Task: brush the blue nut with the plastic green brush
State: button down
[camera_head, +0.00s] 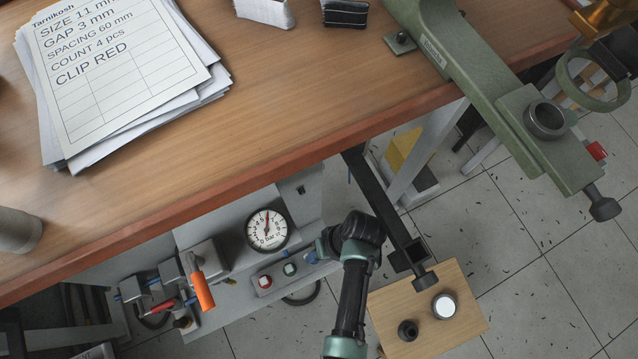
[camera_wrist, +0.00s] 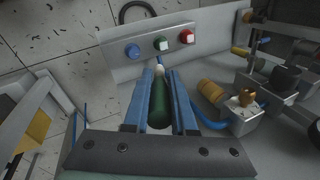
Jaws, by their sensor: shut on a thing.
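The blue nut (camera_wrist: 132,51) is round and sits on the pale panel in the wrist view, left of a green and a red button. In the head view, a bluish part (camera_head: 311,257) beside my gripper may be it, partly covered. My gripper (camera_wrist: 159,78) has blue fingers shut on the dark green brush (camera_wrist: 159,102), whose pale tip points up the picture toward the panel. The tip appears below and right of the nut, apart from it in the picture; its depth gap is unclear. In the head view my gripper (camera_head: 322,246) is beside the panel, below the table edge.
The wooden table (camera_head: 300,110) overhangs the machine. Left of the panel are a pressure gauge (camera_head: 267,229) and an orange-handled lever (camera_head: 202,291). A wooden stool (camera_head: 455,325) stands right of my arm. Brass fittings (camera_wrist: 247,97) and a blue hose lie right of my fingers.

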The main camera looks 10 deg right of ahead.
jog(key=shift+w+d, duration=0.25)
jog(key=shift+w, duration=0.25)
jog(key=shift+w+d+f, duration=0.15)
jog(key=shift+w+d, duration=0.05)
jog(key=shift+w, duration=0.05)
notch_tip(320, 180, down, 4)
jog(key=b, duration=0.5)
jog(key=shift+f, duration=0.25)
